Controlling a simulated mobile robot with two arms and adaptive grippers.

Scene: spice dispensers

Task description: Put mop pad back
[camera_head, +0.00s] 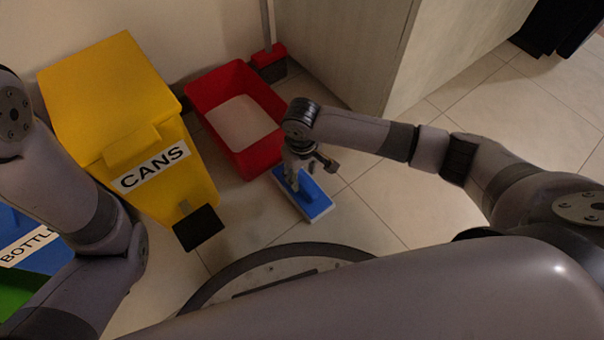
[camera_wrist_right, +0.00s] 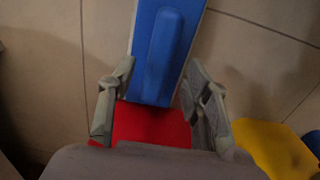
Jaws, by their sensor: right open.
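The mop pad (camera_head: 316,204) is a blue rectangular block with a pale edge, lying on the tiled floor in front of the red bucket in the head view. In the right wrist view the pad (camera_wrist_right: 180,30) has a raised blue ridge along its middle. My right gripper (camera_head: 305,170) is over the far end of the pad. In the right wrist view its open fingers (camera_wrist_right: 160,64) stand on either side of the ridge's near end, and the ridge is not gripped. My left arm shows at the left, but its gripper is not in view.
A red mop head (camera_head: 268,56) on a pole stands beside a cabinet (camera_head: 340,50). A yellow CANS bin (camera_head: 110,75) and a blue bin (camera_head: 20,225) are at left. Floor right of the pad is clear.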

